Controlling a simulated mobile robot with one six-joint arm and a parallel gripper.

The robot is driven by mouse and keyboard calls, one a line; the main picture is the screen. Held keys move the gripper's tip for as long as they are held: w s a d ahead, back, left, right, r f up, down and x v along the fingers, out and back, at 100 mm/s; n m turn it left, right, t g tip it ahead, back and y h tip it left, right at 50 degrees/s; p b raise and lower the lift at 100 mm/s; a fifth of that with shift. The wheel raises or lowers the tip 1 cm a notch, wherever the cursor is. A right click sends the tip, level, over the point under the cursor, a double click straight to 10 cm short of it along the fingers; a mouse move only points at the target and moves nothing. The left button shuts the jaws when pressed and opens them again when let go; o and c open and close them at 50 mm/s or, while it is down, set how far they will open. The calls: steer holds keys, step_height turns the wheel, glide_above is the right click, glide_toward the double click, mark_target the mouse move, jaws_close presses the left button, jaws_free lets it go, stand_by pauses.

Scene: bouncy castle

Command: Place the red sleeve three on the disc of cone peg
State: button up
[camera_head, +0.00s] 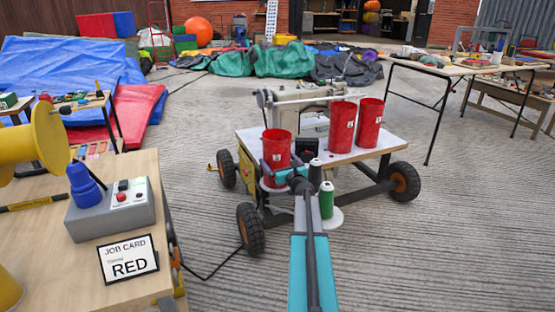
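Three red sleeves show on and by the cart. The left red sleeve (277,146) is upright at the cart's front left edge, low over a white disc (268,187); whether it touches the disc is hidden. My gripper (278,165) has its dark fingers along both sides of this sleeve and appears closed on it. The middle red sleeve (342,128) and the right red sleeve (369,126) stand upright on the cart top; their small white labels are too small to read surely. A green cone (326,203) and a dark cone (315,174) stand right of my wrist.
The wheeled cart (375,150) carries a sewing machine (300,104). At left, a wooden bench (60,260) holds a grey control box (115,210) and a job card (128,259) reading RED. Tables stand at right. The concrete floor between is mostly clear.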

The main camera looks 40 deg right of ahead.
mark_target(282, 164)
steer(key=shift+p+v, duration=0.65)
steer(key=shift+v, duration=2.25)
steer(key=shift+r, duration=0.1)
